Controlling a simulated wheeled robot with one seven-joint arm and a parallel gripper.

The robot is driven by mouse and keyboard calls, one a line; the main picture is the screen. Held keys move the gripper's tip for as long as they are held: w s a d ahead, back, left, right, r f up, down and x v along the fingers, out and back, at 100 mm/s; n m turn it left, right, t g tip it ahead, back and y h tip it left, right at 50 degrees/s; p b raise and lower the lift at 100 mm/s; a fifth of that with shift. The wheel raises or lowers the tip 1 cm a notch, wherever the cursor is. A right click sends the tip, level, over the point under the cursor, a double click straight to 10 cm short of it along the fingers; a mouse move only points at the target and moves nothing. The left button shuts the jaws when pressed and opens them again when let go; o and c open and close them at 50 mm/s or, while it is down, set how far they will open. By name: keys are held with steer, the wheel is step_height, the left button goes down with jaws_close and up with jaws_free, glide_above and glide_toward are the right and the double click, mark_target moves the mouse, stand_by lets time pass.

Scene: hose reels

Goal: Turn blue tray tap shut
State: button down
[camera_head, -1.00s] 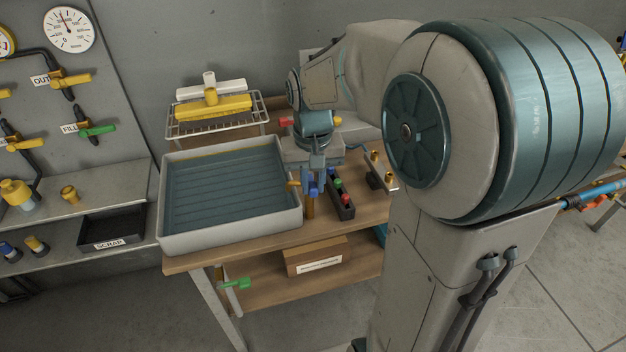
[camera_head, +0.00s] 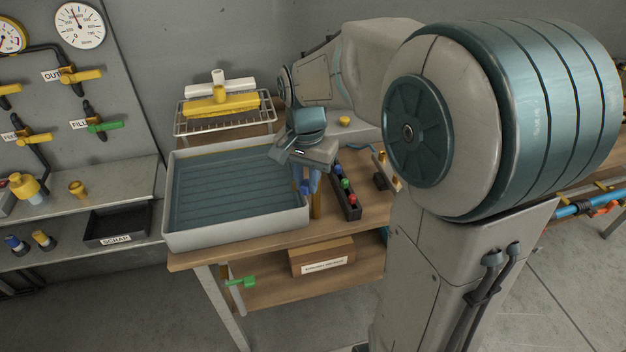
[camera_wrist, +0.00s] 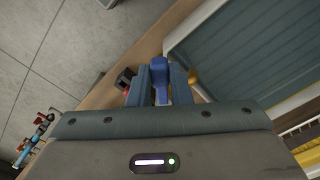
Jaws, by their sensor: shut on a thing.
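The blue tap (camera_wrist: 160,78) stands between my gripper's two fingers in the wrist view. My gripper (camera_wrist: 160,82) is shut on it. In the head view my gripper (camera_head: 309,182) points down at the right edge of the tray, and a bit of the blue tap (camera_head: 304,187) shows at its fingertips. The large grey tray (camera_head: 236,240) with a blue ribbed inside stands on the wooden bench to the left. The tap's exact angle is hard to tell, as the fingers hide much of it.
A black rack (camera_head: 345,198) with coloured caps stands just right of my gripper. A green tap (camera_head: 241,282) hangs below the tray. A wire rack (camera_head: 223,122) with yellow and white squeegees is behind it. A cardboard box (camera_head: 321,256) sits on the lower shelf.

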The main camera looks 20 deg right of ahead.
steer(key=shift+w+a+r+m, duration=0.1)
steer(key=shift+w+a+m, duration=0.4)
steer(key=shift+m, duration=1.2)
steer(key=shift+w+a+f+m, duration=0.15)
steer(key=shift+w+m, duration=0.7)
steer(key=shift+m, duration=0.85)
steer(key=shift+w+a+r+m, duration=0.25)
steer(key=shift+w+m, duration=0.45)
steer(key=shift+m, duration=1)
steer(key=shift+f, duration=0.1)
steer(key=c, duration=1.3)
jaws_free()
step_height(320, 180, up, 14)
steer(key=shift+f, duration=0.1)
